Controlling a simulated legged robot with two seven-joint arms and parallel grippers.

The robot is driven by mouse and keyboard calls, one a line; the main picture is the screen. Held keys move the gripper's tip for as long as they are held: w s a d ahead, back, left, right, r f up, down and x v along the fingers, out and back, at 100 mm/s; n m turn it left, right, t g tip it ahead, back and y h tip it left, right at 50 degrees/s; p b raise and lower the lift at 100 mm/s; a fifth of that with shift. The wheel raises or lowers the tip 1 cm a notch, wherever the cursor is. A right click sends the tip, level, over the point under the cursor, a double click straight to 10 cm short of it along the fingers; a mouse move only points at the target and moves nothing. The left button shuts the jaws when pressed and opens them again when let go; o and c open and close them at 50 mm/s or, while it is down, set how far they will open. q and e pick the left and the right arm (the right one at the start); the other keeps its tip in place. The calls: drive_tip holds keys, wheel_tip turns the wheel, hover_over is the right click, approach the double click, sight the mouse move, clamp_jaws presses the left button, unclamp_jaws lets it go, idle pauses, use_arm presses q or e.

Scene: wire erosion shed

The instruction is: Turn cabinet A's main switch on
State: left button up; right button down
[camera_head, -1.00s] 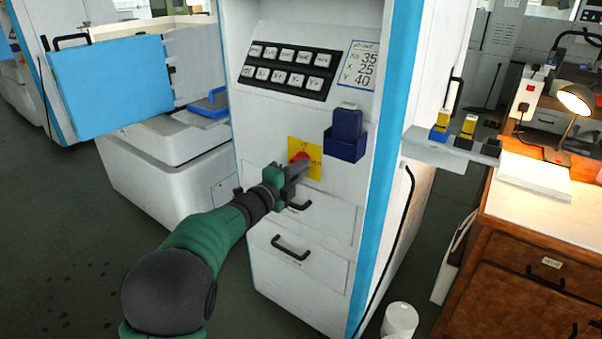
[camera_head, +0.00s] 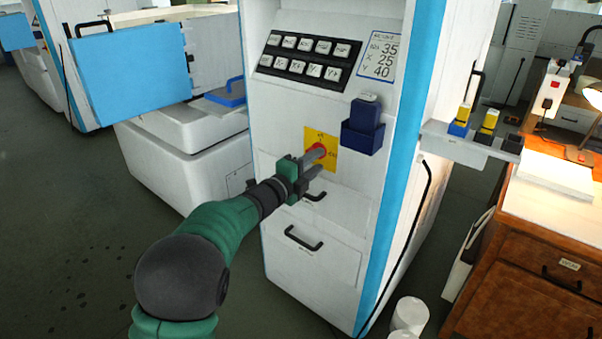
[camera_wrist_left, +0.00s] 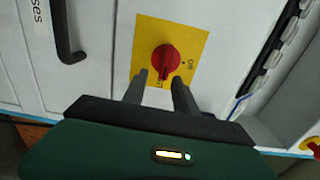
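The main switch is a red rotary knob (camera_wrist_left: 165,60) on a yellow plate (camera_wrist_left: 190,32) in the left wrist view. The knob's handle points toward the gripper, and an "ON" mark shows to one side of it. In the head view the yellow plate (camera_head: 331,160) is on the white cabinet front, below the keypad, with the knob partly covered. My left gripper (camera_head: 318,162) is in front of the plate. In the left wrist view its two fingers (camera_wrist_left: 158,82) are apart and empty, with the tips just short of the knob. My right gripper is not in view.
A dark blue holder (camera_head: 361,136) is on the cabinet to the right above the switch. Black drawer handles (camera_head: 303,238) stick out below. A small shelf (camera_head: 468,148) juts from the cabinet's right side. White cylinders (camera_head: 410,315) stand on the floor.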

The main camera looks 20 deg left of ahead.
use_arm(q)
drive_tip(key=p+v, duration=0.2)
drive_tip(key=v, duration=1.4)
